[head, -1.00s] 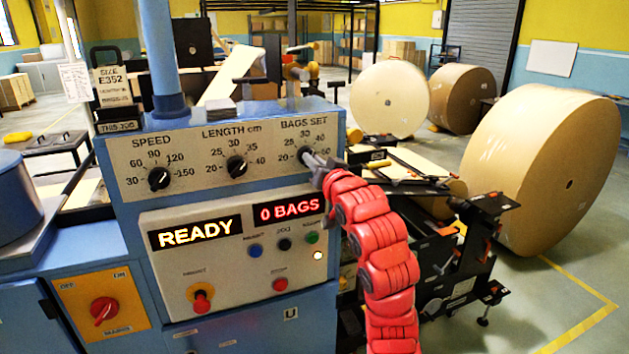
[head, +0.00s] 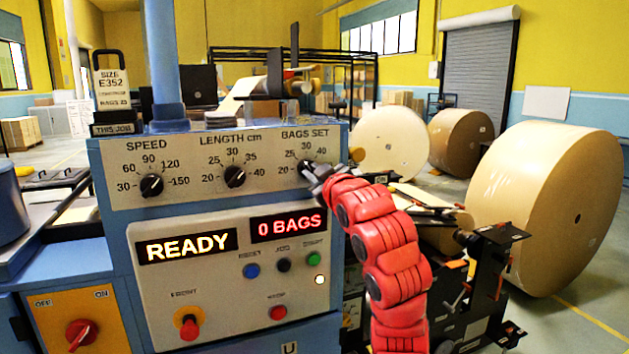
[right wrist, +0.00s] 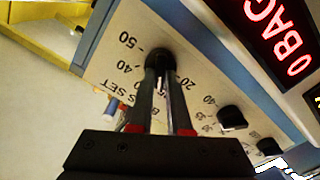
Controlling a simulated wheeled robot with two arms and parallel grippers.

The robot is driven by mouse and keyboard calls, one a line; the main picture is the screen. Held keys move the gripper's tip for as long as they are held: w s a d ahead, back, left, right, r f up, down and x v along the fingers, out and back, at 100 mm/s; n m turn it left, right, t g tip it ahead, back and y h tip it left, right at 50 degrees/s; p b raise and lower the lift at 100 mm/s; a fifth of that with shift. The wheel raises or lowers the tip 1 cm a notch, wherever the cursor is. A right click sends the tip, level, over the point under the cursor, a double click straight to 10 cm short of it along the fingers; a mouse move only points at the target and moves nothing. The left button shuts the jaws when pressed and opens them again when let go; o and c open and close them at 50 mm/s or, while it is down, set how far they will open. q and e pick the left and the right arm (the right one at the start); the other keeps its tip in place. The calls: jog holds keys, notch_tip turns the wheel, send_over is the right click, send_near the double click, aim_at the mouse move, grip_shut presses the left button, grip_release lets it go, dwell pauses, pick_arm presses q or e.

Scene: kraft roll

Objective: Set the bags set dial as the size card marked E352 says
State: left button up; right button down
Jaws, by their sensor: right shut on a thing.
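The bags set dial (head: 304,165) is the right-hand black knob on the grey panel. It also shows in the right wrist view (right wrist: 157,56). My right gripper (head: 318,174) is shut on this dial, its two fingers (right wrist: 160,72) around the knob. The dial's pointer is hidden by the fingers, so its setting cannot be read. The size card (head: 113,91) marked E352 stands at the panel's upper left, above a "THIS JOB" plate. Its small bottom line appears to read BAGS 25, though blurred. My left gripper is not in view.
The speed dial (head: 152,185) and length dial (head: 235,176) sit left of the bags set dial. Below, displays read READY (head: 187,246) and 0 BAGS (head: 288,225). Several push buttons and a red mains switch (head: 82,335) are lower. Large paper rolls stand at the right.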

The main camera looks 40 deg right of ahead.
jog(key=shift+n, duration=1.1)
jog(key=c, duration=0.9)
grip_release()
jog(key=shift+o, duration=0.2)
jog(key=b+v, duration=0.3)
jog(key=v, duration=1.4)
jog(key=shift+s+b, duration=0.2)
jog(key=shift+b, duration=0.15)
